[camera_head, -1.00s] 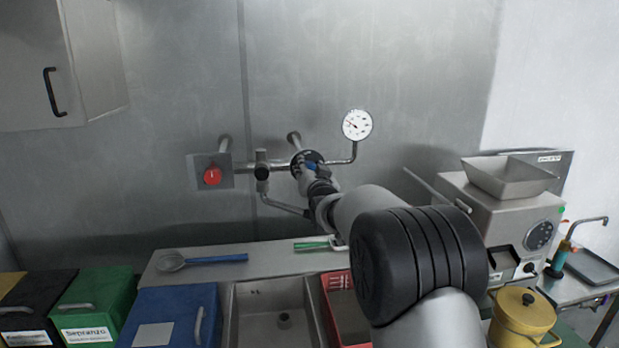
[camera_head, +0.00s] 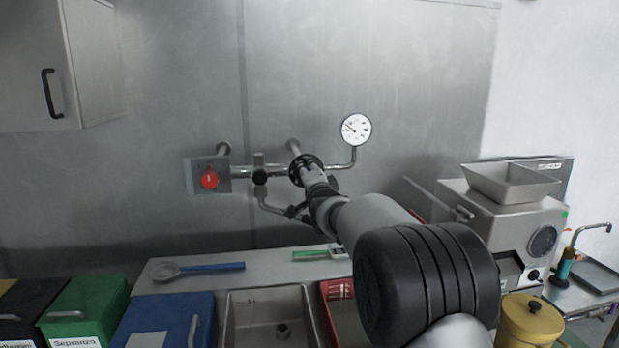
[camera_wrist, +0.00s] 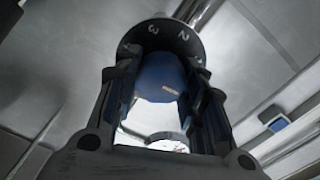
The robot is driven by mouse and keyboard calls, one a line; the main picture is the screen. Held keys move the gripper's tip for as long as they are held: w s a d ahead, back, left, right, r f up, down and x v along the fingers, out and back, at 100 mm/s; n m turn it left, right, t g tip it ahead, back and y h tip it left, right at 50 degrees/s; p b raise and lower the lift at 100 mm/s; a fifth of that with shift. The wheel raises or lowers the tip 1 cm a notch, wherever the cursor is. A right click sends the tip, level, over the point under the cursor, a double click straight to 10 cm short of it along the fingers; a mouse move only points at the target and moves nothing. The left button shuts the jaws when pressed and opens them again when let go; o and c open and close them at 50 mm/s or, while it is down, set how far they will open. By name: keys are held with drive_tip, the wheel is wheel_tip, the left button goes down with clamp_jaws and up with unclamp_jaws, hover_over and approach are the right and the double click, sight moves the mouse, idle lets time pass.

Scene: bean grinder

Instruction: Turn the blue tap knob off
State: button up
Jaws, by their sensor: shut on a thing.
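The blue tap knob (camera_wrist: 158,72) is between the two fingers of my gripper (camera_wrist: 162,92) in the wrist view. My gripper is shut on it. Behind the knob is a round black dial (camera_wrist: 163,36) with white numerals. In the head view my gripper (camera_head: 311,176) meets the wall pipe at the black dial (camera_head: 301,165), below and left of the pressure gauge (camera_head: 356,129). The blue knob is hidden there by my gripper.
A red knob (camera_head: 209,178) on a grey plate is left on the same pipe. A sink (camera_head: 262,309), a blue bin (camera_head: 160,312) and a red crate (camera_head: 338,290) are below. A steel grinder (camera_head: 510,222) stands at right. The wall above the pipe is clear.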

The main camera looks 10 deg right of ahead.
drive_tip(key=shift+m, duration=0.7)
drive_tip(key=o, duration=1.1)
drive_tip(key=s, duration=1.2)
drive_tip(key=shift+s, duration=0.1)
